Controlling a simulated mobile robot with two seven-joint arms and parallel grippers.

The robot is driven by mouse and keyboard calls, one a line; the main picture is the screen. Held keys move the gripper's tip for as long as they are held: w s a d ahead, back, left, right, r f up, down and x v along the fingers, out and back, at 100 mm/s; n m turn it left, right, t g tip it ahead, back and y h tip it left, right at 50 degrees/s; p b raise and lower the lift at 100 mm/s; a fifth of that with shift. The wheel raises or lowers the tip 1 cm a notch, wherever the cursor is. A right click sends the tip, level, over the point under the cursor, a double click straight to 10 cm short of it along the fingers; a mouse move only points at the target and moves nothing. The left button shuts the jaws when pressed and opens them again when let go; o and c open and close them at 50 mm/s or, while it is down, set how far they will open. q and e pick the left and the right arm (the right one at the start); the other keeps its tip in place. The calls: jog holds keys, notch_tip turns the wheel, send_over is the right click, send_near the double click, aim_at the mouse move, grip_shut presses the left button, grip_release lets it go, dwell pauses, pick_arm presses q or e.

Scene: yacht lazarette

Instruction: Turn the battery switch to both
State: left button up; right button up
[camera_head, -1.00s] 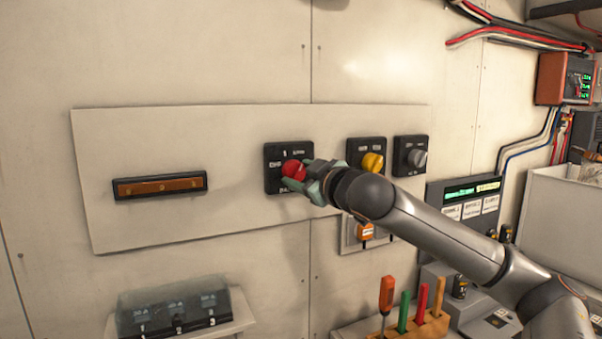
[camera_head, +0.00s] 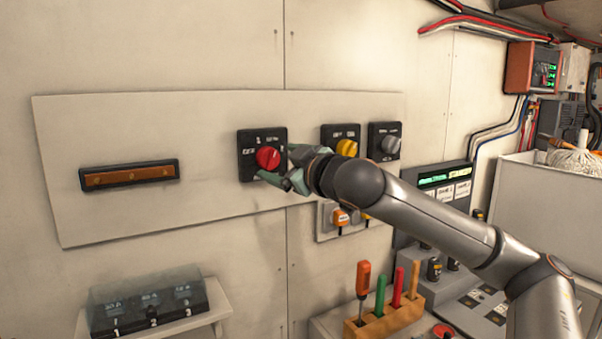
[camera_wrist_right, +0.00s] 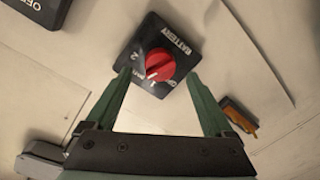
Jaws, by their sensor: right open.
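The battery switch is a black square plate (camera_head: 247,146) with a round red knob (camera_head: 268,158), mounted on the pale wall panel. In the right wrist view the red knob (camera_wrist_right: 160,65) sits on the plate marked BATTERY, with a 2 at its left. A small white mark on the knob faces the lower edge. My right gripper (camera_head: 281,165) is open and empty in front of the switch, its green fingers apart. In the wrist view the fingertips (camera_wrist_right: 158,76) lie either side of the knob with gaps. My left gripper is out of view.
A yellow-knob switch (camera_head: 346,148) and a grey-knob switch (camera_head: 390,144) stand to the right, behind my forearm. An orange bar fixture (camera_head: 130,175) is at left. Below are a clear-covered box (camera_head: 150,305) and a wooden tool rack (camera_head: 385,318).

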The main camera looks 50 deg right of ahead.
jog(key=b+v, duration=0.3)
jog(key=v, duration=0.6)
jog(key=shift+s, duration=0.25)
